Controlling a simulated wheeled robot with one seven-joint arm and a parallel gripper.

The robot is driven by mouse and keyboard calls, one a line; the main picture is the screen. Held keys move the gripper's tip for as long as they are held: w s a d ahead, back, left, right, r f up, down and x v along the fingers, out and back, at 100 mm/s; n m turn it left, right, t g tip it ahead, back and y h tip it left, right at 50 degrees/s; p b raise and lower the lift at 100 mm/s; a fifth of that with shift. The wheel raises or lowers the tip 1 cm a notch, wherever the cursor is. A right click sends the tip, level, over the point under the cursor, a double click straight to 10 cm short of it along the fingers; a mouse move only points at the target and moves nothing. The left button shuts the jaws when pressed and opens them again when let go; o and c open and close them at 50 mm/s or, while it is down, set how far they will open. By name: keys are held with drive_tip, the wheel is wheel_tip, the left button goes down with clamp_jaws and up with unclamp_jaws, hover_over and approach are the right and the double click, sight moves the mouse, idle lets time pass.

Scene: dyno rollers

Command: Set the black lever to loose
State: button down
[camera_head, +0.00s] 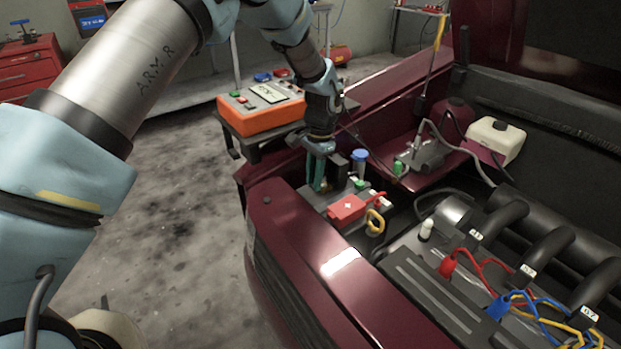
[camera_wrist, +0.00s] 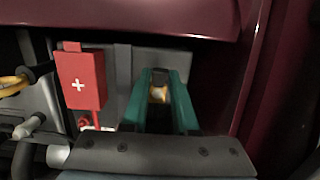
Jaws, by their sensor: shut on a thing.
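My gripper (camera_head: 318,186) reaches down over the grey battery (camera_head: 325,203) in the car's engine bay. In the wrist view, the two teal fingers of my gripper (camera_wrist: 160,80) close around a dark part that looks like the black lever (camera_wrist: 160,117). A small pale, orange-tinted spot shows between the fingers. Most of the lever is hidden by the fingers, so its setting cannot be read. A red cover with a white plus (camera_wrist: 80,80) sits left of the fingers, apart from them; it also shows in the head view (camera_head: 347,209).
A yellow ring handle (camera_head: 375,222) and a blue-capped reservoir (camera_head: 359,160) stand near the battery. The maroon car body (camera_wrist: 120,14) borders the working spot. An orange tester (camera_head: 258,115) stands on a cart behind. The engine with coloured cables lies to the right.

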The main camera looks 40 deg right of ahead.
drive_tip(key=d+y, duration=0.1)
drive_tip(key=y+b, duration=0.1)
drive_tip(key=y, duration=0.1)
drive_tip(key=shift+d, duration=0.35)
drive_tip(key=shift+d+y+b, duration=0.35)
drive_tip(key=shift+y+b, duration=0.55)
drive_tip(key=shift+y, duration=0.4)
drive_tip(key=shift+d+r, duration=0.1)
drive_tip(key=shift+r, duration=0.05)
drive_tip(key=c, duration=0.7)
unclamp_jaws()
